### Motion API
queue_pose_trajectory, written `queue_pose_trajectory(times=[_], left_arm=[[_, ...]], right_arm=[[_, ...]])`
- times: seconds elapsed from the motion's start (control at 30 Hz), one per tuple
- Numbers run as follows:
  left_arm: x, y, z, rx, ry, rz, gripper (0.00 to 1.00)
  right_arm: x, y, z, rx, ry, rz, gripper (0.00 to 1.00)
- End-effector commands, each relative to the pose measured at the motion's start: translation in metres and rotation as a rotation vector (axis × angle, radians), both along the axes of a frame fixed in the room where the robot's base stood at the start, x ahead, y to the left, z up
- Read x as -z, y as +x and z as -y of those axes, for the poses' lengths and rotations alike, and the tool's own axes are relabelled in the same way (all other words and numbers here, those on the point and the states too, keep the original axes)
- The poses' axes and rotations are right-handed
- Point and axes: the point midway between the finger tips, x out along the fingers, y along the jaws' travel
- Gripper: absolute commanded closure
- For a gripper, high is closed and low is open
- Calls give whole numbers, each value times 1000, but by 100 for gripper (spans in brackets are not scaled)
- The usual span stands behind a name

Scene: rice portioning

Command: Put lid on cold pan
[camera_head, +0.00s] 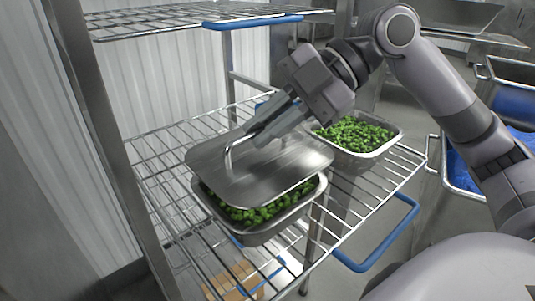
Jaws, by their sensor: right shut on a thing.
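A steel pan (259,233) with green vegetables stands on a wire shelf. A flat steel lid (285,163) lies over its top, shifted and tilted, so that a strip of the green contents (258,214) shows along the front. My right gripper (250,133) comes in from the upper right and is shut on the lid's handle (229,158). Whether the lid touches the pan's rim at the back is hidden. A second open pan (391,147) of green vegetables stands behind to the right. My left gripper is not in view.
The wire shelf (165,165) has free room at the left and back. A shelf post (112,140) stands at the left. Blue handles (385,236) stick out at the front right. Another wire shelf (165,17) is above.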

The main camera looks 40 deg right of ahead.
Motion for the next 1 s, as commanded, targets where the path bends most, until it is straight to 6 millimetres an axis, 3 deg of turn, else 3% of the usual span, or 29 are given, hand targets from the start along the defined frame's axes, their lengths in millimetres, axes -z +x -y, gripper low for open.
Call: queue_pose_trajectory(times=[0.33, 0.73, 0.77, 0.83, 1.0], left_arm=[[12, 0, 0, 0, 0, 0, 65], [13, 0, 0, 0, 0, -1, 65], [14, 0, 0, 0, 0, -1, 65], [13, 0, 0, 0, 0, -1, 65], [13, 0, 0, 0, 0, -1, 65]], right_arm=[[36, 0, 0, 1, 0, -2, 100], [41, 0, 0, 0, 0, 1, 100], [41, 0, 0, -1, -1, 0, 83], [40, 0, 0, -1, -1, 0, 60], [40, 0, 0, -1, 0, -1, 60]])
